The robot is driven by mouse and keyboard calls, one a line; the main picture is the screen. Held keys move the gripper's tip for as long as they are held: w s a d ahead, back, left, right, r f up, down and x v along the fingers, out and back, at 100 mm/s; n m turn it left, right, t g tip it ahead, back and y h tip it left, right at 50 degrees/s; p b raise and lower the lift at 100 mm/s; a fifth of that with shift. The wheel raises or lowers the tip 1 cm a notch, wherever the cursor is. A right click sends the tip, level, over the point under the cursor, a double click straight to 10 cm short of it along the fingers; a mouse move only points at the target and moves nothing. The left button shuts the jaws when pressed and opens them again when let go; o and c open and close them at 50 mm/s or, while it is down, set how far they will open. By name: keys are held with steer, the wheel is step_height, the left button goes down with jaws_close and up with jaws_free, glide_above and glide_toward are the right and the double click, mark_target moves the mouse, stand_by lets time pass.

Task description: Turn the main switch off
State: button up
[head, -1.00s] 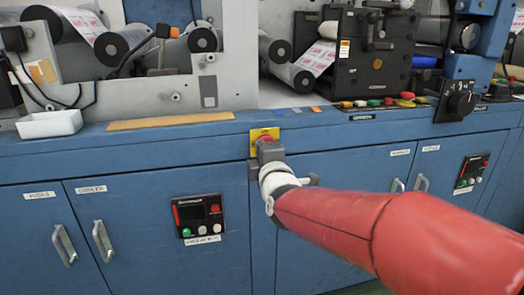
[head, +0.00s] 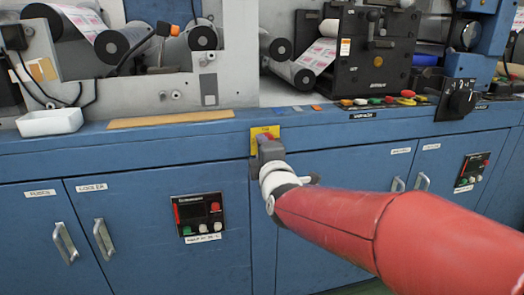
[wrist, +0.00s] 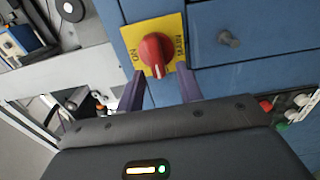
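The main switch is a red rotary knob (wrist: 154,50) on a yellow plate (wrist: 131,38), on the front of the blue cabinet. In the wrist view its white pointer mark faces down toward my gripper, with small labels at either side. My gripper (wrist: 160,76) is open, one dark finger on each side of the knob's lower end. Nothing is clearly clamped; I cannot tell whether a finger touches the knob. In the head view my gripper (head: 266,146) covers much of the plate (head: 257,132), and only a little red of the knob shows.
A control panel (head: 199,217) with buttons is on the cabinet door to the left. A black rotary switch (head: 462,102) and a row of coloured buttons (head: 388,100) sit to the right. A white tray (head: 50,121) stands on the ledge. Door handles stick out from the cabinet.

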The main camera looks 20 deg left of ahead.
steer(key=v, duration=0.7)
steer(key=shift+s+b, duration=0.25)
steer(key=shift+b, duration=0.05)
steer(key=shift+d, duration=0.1)
steer(key=s+d+f+m+g+h+p, duration=0.1)
steer(key=s+d+f+m+g+h, duration=0.15)
steer(key=d+m, duration=0.5)
steer(key=s+d+f+m+g+h+p, duration=0.1)
steer(key=s+d+f+m+h, duration=0.2)
steer(key=d, duration=0.7)
steer(key=s+d+f+m+g+h, duration=0.2)
steer(key=s+d+f+m+g, duration=0.1)
steer(key=s+d+m, duration=0.3)
steer(key=s+d+f+m+g+h, duration=0.2)
steer(key=s+d+f+m+g, duration=0.1)
steer(key=s+d+m, duration=0.4)
steer(key=shift+s+d+m, duration=0.3)
steer(key=shift+s+m, duration=0.15)
